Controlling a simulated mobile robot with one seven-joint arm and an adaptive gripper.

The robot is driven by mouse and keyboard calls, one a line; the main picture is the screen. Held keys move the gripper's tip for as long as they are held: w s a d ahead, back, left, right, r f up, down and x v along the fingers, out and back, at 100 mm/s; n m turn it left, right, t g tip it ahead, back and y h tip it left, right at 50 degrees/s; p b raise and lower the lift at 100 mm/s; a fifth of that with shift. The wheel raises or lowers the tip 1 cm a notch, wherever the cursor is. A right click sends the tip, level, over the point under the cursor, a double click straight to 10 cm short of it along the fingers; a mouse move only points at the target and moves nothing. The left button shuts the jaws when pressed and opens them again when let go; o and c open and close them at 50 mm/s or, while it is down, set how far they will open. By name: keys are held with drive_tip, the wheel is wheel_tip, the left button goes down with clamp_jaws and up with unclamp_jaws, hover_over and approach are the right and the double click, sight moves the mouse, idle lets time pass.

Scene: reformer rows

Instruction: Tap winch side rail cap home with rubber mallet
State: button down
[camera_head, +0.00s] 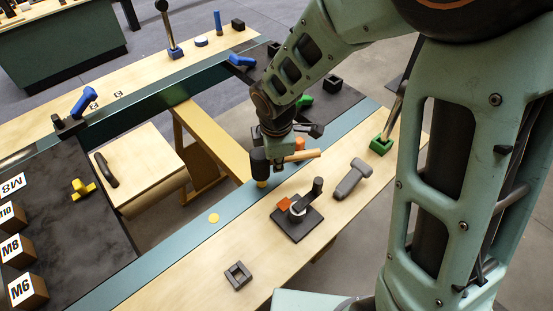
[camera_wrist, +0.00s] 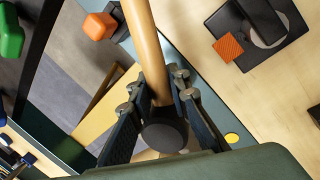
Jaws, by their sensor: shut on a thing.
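My gripper (camera_head: 277,157) is shut on the wooden handle of the rubber mallet (camera_head: 304,154). The mallet's black head (camera_head: 259,162) is over the teal side rail (camera_head: 238,203). A yellow piece (camera_head: 261,183) shows directly under the head; I cannot tell whether it is a cap or the mallet's face, or whether it touches. A flat yellow round cap (camera_head: 213,218) sits on the rail nearer the front. In the wrist view the handle (camera_wrist: 147,45) runs between my fingers (camera_wrist: 157,85), with the black head (camera_wrist: 165,130) below and a yellow cap (camera_wrist: 232,138) to its right.
A winch-like device (camera_head: 297,222) with a black base and orange block stands on the wooden strip beside the rail. A grey hammer-shaped tool (camera_head: 353,178), a square black holder (camera_head: 238,276) and a green holder (camera_head: 381,145) are also there. Labelled boxes (camera_head: 18,248) stand left.

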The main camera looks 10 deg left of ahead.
wheel_tip(320, 180, up, 4)
drive_tip(key=p, duration=0.3)
drive_tip(key=shift+p, duration=0.4)
drive_tip(key=shift+s+f, duration=0.1)
